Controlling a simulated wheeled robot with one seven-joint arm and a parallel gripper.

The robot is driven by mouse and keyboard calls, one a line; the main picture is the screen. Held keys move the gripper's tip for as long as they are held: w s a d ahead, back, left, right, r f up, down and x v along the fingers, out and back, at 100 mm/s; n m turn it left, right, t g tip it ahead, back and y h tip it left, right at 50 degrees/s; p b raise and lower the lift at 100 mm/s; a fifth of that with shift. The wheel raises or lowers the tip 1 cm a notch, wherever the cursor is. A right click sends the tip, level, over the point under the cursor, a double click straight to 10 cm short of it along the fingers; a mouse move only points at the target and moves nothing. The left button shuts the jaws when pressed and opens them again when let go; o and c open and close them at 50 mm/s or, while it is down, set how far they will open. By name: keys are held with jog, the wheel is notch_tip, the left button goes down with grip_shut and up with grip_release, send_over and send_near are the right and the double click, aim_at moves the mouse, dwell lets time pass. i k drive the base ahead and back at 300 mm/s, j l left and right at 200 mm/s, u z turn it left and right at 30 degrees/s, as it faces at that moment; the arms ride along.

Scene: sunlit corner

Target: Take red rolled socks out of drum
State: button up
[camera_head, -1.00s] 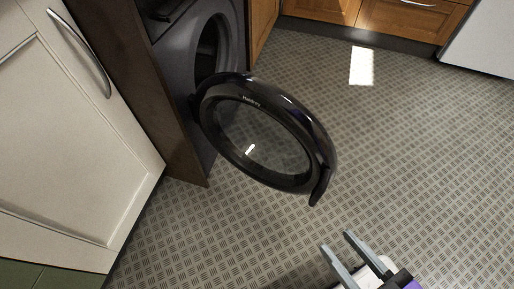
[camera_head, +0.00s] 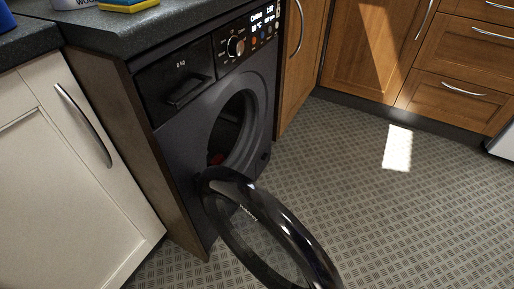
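A dark grey washing machine (camera_head: 180,128) stands under the countertop with its round door (camera_head: 268,232) swung wide open toward me. The drum opening (camera_head: 232,125) faces right and is dark inside. My gripper is not in this view.
A white cupboard (camera_head: 70,170) with a curved handle is at the left. Wooden cupboards and drawers (camera_head: 460,80) line the back. A yellow and blue sponge (camera_head: 130,5) lies on the countertop (camera_head: 150,30). The patterned floor (camera_head: 370,210) at the right is clear.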

aim_at(217, 159)
jog(key=i+l+z, duration=0.15)
jog(key=i+z, duration=0.5)
jog(key=z, duration=0.2)
jog(key=i+z, duration=0.4)
jog(key=i+l+z, duration=0.1)
jog(key=i, duration=0.35)
jog(key=u, duration=0.45)
jog(key=i+l+u, duration=0.1)
jog(key=u, duration=0.35)
jog(key=l+u, duration=0.1)
jog(key=u, duration=0.35)
jog(key=i+l+u, duration=0.1)
jog(key=u, duration=0.35)
jog(key=l+u, duration=0.15)
jog(key=u, duration=0.3)
jog(key=l+u, duration=0.1)
jog(key=u, duration=0.35)
jog(key=i+j, duration=0.1)
jog(key=i, duration=0.3)
jog(key=i+j, duration=0.15)
jog(key=i, duration=0.25)
jog(key=l+z, duration=0.05)
